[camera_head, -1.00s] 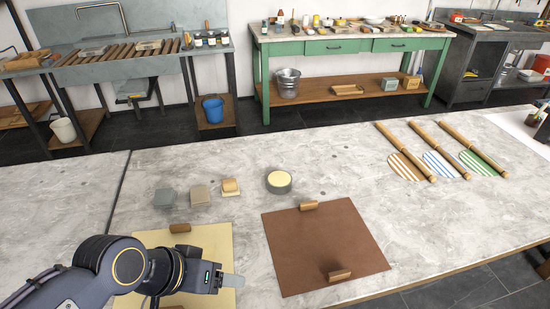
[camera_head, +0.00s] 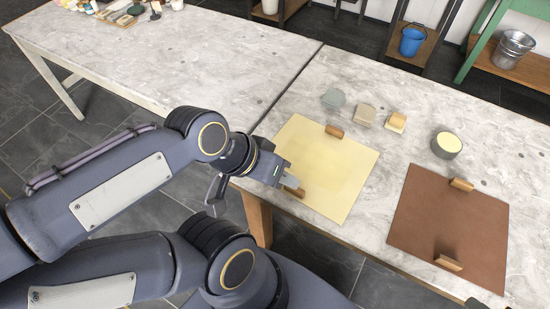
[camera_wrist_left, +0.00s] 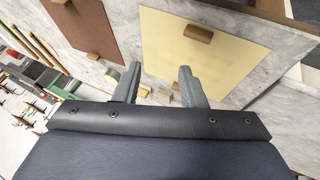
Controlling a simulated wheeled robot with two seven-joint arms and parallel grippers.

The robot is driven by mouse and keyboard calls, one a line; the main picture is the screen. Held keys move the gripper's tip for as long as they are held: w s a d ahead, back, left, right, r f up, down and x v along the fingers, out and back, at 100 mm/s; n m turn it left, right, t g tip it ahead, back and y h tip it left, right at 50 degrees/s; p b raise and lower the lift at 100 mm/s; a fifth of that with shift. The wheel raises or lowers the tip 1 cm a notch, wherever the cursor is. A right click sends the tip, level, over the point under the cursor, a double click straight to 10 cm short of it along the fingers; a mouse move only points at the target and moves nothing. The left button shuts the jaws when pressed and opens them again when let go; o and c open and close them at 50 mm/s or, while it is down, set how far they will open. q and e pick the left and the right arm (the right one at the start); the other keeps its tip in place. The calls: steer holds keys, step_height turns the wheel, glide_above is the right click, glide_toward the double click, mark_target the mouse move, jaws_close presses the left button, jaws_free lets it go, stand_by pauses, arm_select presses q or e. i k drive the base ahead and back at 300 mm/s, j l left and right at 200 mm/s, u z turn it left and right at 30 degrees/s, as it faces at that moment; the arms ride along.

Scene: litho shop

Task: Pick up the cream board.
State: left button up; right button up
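The cream board (camera_head: 325,170) lies flat on the marbled grey table, with a wooden handle at its far edge (camera_head: 334,132) and another at its near edge (camera_head: 295,192). My left gripper (camera_head: 293,187) is at the near edge, over or beside the near handle, which it partly covers. In the left wrist view the two fingers (camera_wrist_left: 157,82) stand apart with nothing clasped between them. The cream board (camera_wrist_left: 210,58) lies beyond them there, with one handle (camera_wrist_left: 198,33) past the fingertips. Whether the gripper touches it is unclear. My right gripper's fingers do not show.
A brown board (camera_head: 450,220) with two handles lies right of the cream board. Several small blocks (camera_head: 365,114) and a round grey pot (camera_head: 446,145) sit behind the boards. The table (camera_head: 230,50) to the left is mostly clear. My other arm shows at the bottom.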

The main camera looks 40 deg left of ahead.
mark_target(332, 168)
steer(key=j+u, duration=0.1)
steer(key=u, duration=0.7)
steer(key=k+l+z, duration=0.15)
steer(key=l, duration=0.15)
steer(key=l+z, duration=0.2)
steer(key=l, duration=0.15)
